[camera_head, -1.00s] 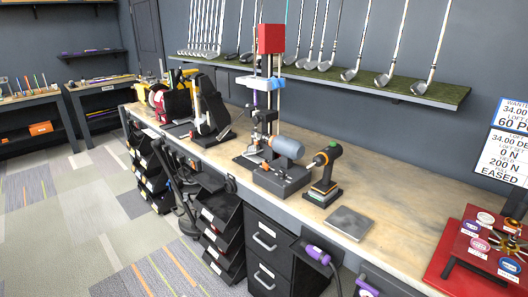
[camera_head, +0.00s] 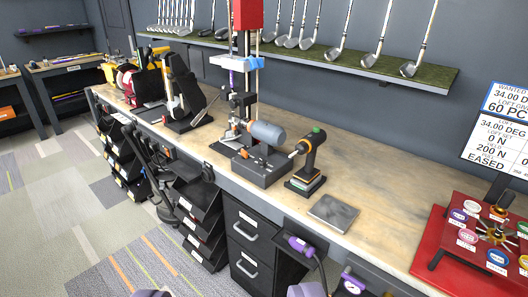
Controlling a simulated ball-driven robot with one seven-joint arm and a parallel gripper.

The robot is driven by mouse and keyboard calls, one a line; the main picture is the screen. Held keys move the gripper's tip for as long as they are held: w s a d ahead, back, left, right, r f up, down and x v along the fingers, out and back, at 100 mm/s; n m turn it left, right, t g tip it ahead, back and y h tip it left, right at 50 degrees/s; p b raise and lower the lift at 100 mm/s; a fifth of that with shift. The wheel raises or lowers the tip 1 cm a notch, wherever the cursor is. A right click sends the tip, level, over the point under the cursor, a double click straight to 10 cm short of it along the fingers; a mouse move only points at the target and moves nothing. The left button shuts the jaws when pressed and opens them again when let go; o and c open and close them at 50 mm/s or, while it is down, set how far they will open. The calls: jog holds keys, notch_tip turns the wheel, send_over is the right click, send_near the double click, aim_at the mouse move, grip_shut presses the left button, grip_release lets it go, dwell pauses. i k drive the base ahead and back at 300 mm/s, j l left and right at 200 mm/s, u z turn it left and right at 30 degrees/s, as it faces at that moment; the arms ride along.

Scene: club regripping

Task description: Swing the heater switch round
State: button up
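I cannot make out a heater switch for certain. A purple-ended tool (camera_head: 299,244) with a dark cord sits in a black holder on the bench front. A second purple item (camera_head: 352,281) with a pale tag is lower right of it, partly cut off. Neither shows a readable switch. Two greyish-purple tips, apparently those of my gripper (camera_head: 229,292), just show at the bottom edge, wide apart. Nothing is seen held between them, though most of the gripper is out of frame. It appears clear of the bench.
The wooden bench (camera_head: 385,185) carries a grey motor unit (camera_head: 267,134), a cordless drill (camera_head: 311,158), a flat grey plate (camera_head: 333,212) and a red tray (camera_head: 440,240) of round badges. Black drawers (camera_head: 247,240) and bins stand below. Floor at left is open.

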aim_at(244, 154)
jog(key=i+j, duration=0.25)
jog(key=i, duration=0.25)
jog(key=i+j+z, duration=0.1)
jog(key=i, duration=0.45)
jog(key=i+j, duration=0.1)
jog(key=i, duration=0.5)
jog(key=i+j+z, duration=0.15)
jog(key=i, duration=0.4)
jog(key=i+j, duration=0.1)
jog(key=i, duration=0.5)
